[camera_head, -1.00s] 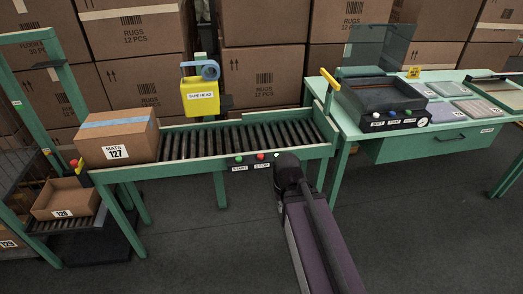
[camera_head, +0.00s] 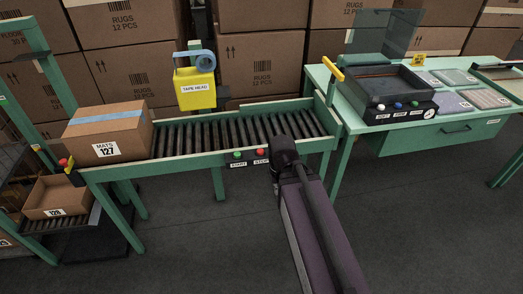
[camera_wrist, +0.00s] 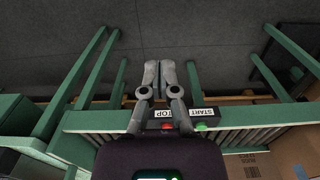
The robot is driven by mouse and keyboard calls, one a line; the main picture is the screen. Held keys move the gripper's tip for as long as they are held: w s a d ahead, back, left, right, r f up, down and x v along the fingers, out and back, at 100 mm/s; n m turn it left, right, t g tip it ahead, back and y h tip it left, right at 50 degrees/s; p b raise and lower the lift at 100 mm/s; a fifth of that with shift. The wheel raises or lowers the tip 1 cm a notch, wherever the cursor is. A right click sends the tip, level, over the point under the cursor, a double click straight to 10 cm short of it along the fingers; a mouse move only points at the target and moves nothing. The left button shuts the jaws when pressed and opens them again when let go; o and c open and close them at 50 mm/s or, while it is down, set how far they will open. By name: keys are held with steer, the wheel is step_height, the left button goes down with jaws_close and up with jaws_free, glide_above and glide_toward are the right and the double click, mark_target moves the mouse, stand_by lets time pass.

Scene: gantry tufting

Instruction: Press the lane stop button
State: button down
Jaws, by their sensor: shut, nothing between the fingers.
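The red stop button (camera_head: 261,153), above a STOP label, sits on the front rail of the roller conveyor (camera_head: 190,164). The green start button (camera_head: 238,154) is to its left. In the wrist view the red button (camera_wrist: 167,127) and green button (camera_wrist: 201,127) show close to my gripper (camera_wrist: 159,64). My gripper is shut with its fingers together and empty. The red button shows between the finger bases, and I cannot tell any contact. In the head view my dark wrist is just right of the stop button and hides the fingers.
A carton marked MATS 127 (camera_head: 112,134) sits on the conveyor's left end. A yellow tape head (camera_head: 195,90) stands behind the rollers. A green bench (camera_head: 353,122) with a dark button box (camera_head: 390,94) is at right. The floor in front is clear.

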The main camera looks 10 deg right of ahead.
steer(key=shift+w, duration=0.1)
step_height(320, 180, up, 3)
steer(key=t+h+b, duration=0.3)
steer(key=t+h, duration=0.3)
steer(key=h, duration=0.1)
glide_above(260, 151)
steer(key=shift+m, duration=0.3)
steer(key=shift+f, duration=0.25)
step_height(260, 151, down, 8)
steer(key=b, duration=0.8)
steer(key=shift+f+b, duration=0.25)
steer(key=shift+b, duration=0.05)
steer(key=shift+f+b, duration=1)
stand_by(1.4)
steer(key=shift+r, duration=0.2)
steer(key=shift+r+p, duration=0.85)
steer(key=shift+p, duration=0.15)
